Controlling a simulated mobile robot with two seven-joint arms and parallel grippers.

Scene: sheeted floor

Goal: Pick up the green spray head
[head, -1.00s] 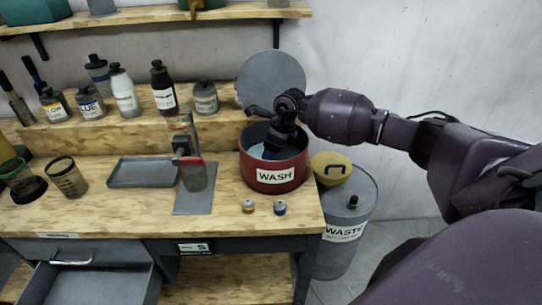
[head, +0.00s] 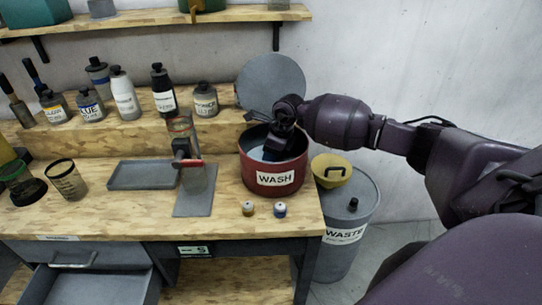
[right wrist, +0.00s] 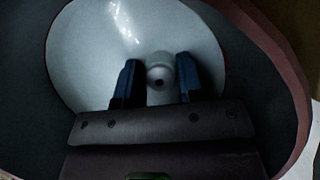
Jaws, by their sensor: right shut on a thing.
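My right gripper (head: 272,152) reaches down into the red pot labelled WASH (head: 275,181), which stands on the bench's right end. In the right wrist view its two dark blue fingers (right wrist: 159,84) stand apart with a small pale round part (right wrist: 160,76) between them, which has a dark hole at its centre. The gripper is shut on this part. It looks grey-white in the dim pot, so I cannot tell whether it is the green spray head. No green spray head shows clearly. My left gripper is not in view.
A grey round lid (head: 271,84) stands up behind the pot. A grey waste drum (head: 348,222) with a yellow funnel (head: 331,171) is to its right. A stand with a cup (head: 193,178), a grey tray (head: 142,175) and several bottles are to the left.

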